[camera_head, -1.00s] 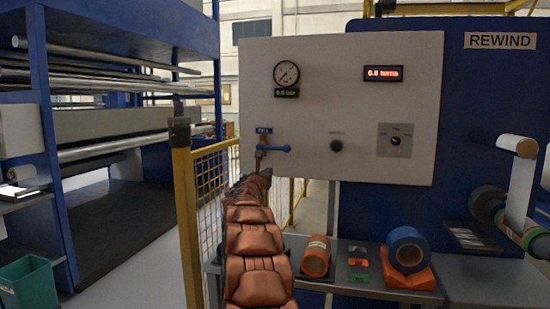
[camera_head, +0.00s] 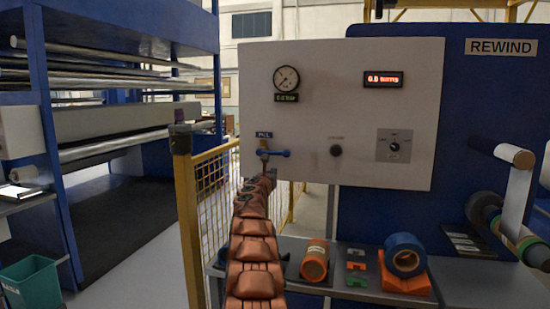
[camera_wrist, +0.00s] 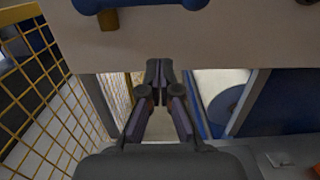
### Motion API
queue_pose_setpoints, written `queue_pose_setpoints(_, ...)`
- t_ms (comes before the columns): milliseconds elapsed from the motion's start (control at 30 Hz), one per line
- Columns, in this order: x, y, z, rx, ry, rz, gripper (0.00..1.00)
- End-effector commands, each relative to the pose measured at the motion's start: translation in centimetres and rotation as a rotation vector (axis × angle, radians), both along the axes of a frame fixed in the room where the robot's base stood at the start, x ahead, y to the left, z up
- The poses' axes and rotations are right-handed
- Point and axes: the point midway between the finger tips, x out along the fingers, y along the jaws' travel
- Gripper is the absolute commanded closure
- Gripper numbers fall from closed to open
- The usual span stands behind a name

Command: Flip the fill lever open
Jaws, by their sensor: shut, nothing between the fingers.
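The fill lever (camera_head: 278,153) is a blue handle on a valve at the lower left of the white panel. It lies about horizontal, pointing right, under a small blue label (camera_head: 264,135). In the wrist view the blue lever (camera_wrist: 145,4) is cut off by the top edge, with a brass-coloured valve part (camera_wrist: 108,19) below it. My gripper (camera_wrist: 160,70) is shut and empty, below the lever and apart from it in the wrist view. In the head view my arm hides most of the gripper (camera_head: 268,174), just under the valve.
The white panel (camera_head: 350,90) carries a pressure gauge (camera_head: 286,78), a red display (camera_head: 383,79), a black knob (camera_head: 336,150) and a selector dial (camera_head: 394,146). A yellow mesh fence (camera_head: 212,172) stands left of my arm. A bench below holds tape rolls (camera_head: 405,254).

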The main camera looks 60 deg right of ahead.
Motion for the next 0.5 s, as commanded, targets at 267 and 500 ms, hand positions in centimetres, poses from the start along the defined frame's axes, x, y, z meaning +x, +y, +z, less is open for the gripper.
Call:
queue_pose_setpoints(267, 0.5, -1.7, 0.5, -0.001, 0.002, -0.001, 1.00)
queue_pose_setpoints(500, 1.1, -2.9, 0.3, 0.002, 0.003, 0.001, 1.00)
